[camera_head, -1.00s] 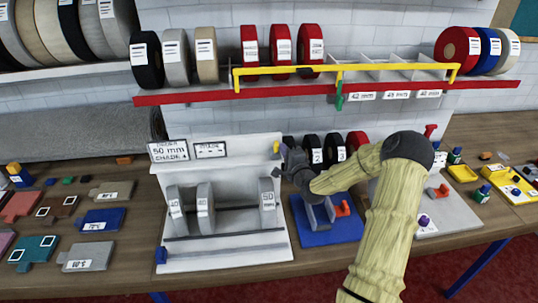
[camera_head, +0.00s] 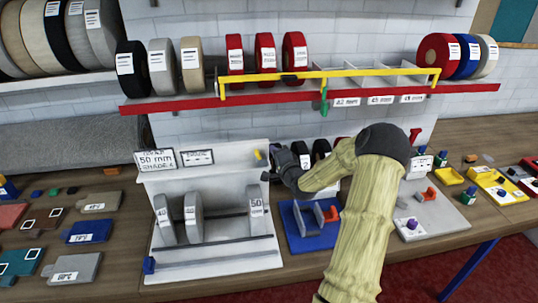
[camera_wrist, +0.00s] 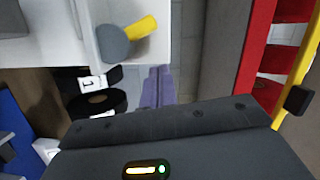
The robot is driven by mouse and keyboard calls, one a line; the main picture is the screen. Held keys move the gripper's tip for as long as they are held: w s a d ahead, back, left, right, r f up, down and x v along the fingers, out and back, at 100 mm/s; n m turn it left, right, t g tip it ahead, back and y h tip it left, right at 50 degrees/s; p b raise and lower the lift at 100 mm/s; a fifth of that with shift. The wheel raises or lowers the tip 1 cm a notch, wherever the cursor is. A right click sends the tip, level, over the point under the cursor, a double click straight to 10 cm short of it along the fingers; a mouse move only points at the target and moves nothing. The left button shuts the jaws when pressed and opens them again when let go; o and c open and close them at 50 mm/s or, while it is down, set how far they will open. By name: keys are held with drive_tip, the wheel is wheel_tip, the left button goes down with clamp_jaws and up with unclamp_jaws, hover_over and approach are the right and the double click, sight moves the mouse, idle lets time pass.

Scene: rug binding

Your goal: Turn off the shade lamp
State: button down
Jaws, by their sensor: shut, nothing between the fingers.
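A white stand (camera_head: 205,160) carries two label plates, one reading 50 mm (camera_head: 155,160). A small yellow lever (camera_head: 258,155) shows at its upper right edge. In the wrist view the yellow lever (camera_wrist: 141,27) sticks out from a round grey base (camera_wrist: 113,42) on the white panel. I cannot make out a lamp or tell whether one is lit. My gripper (camera_head: 268,165) is just right of the lever, at the panel's edge. In the wrist view its fingers (camera_wrist: 154,86) are shut and empty, apart from the lever.
Black rolls (camera_head: 321,150) stand behind my gripper. Above is a red-edged shelf (camera_head: 190,104) with a yellow rail (camera_head: 350,73) and several tape rolls. A blue fixture (camera_head: 300,235) lies below my arm. Flat coloured pieces (camera_head: 92,232) cover the left of the bench.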

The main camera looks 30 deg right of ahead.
drive_tip(key=s+r+b, duration=0.1)
drive_tip(key=s+b, duration=0.2)
drive_tip(key=s, duration=0.8)
drive_tip(key=shift+r+b, duration=0.35)
drive_tip(key=shift+b, duration=0.05)
drive_tip(key=s+a+f+n+g+y, duration=0.1)
drive_tip(key=a+f+n+g, duration=0.25)
drive_tip(key=a, duration=0.35)
drive_tip(key=a+f+n+g+y, duration=0.1)
drive_tip(key=a+f+n+g, duration=0.15)
drive_tip(key=a+n, duration=0.3)
drive_tip(key=s+a+n+g, duration=0.8)
drive_tip(key=s+a, duration=0.6)
drive_tip(key=s, duration=0.4)
drive_tip(key=shift+s+a+r+g, duration=0.25)
drive_tip(key=shift+s+a+g, duration=0.05)
drive_tip(key=shift+s+a, duration=0.1)
